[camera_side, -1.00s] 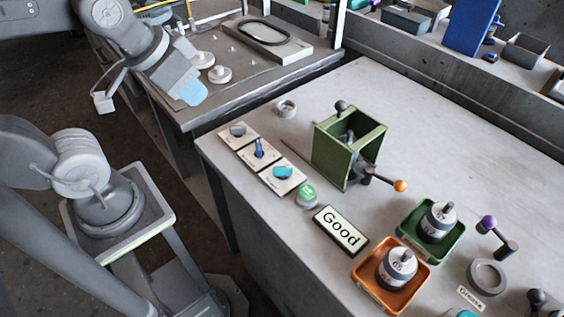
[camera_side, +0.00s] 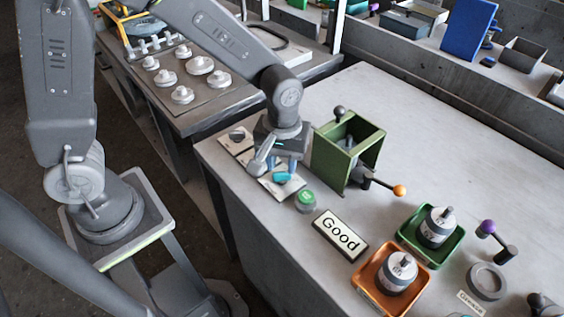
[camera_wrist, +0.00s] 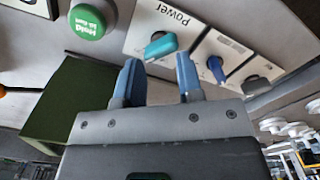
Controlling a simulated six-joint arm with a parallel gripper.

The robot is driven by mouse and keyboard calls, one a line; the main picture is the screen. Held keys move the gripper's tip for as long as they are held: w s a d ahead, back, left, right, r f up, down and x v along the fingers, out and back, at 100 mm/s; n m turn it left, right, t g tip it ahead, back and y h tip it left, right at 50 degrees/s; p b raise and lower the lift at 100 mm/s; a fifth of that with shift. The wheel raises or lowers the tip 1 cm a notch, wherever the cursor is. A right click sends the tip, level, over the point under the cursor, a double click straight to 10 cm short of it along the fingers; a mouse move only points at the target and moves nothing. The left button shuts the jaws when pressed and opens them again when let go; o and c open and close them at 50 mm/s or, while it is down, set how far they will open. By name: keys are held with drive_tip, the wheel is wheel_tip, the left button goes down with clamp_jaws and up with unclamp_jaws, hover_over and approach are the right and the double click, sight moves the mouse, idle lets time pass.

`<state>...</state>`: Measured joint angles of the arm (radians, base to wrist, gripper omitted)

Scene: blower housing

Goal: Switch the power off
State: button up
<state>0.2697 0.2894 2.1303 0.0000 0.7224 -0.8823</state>
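The power switch is a teal knob (camera_wrist: 161,46) on a white plate labelled "Power" in the wrist view. Its handle lies roughly crosswise there, slightly tilted. In the side view, the teal knob (camera_side: 283,178) sits on the plate nearest the green button. My gripper (camera_wrist: 158,60) is open and empty, with its two blue fingers apart. In the wrist view, the knob shows just beyond the fingertips, between their lines. In the side view, my gripper (camera_side: 282,163) hangs just above the knob; contact cannot be told.
A blue knob (camera_wrist: 216,68) and a dark knob (camera_wrist: 256,85) sit on neighbouring plates. A green button (camera_wrist: 87,22) is on the knob's other side. A green open box (camera_side: 350,150) stands close to my gripper. A "Good" sign (camera_side: 341,234) lies in front.

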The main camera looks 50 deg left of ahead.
sight(282, 172)
wheel_tip(282, 172, down, 3)
drive_tip(key=shift+s+r, duration=0.1)
drive_tip(key=shift+r, duration=0.05)
drive_tip(key=m, duration=0.7)
drive_tip(key=shift+s+a+r, duration=0.1)
drive_tip(key=shift+a, duration=0.05)
drive_tip(key=m, duration=0.6)
drive_tip(key=shift+m, duration=0.3)
drive_tip(key=shift+f, duration=0.2)
drive_tip(key=shift+w+f, duration=0.2)
drive_tip(key=shift+f, duration=0.25)
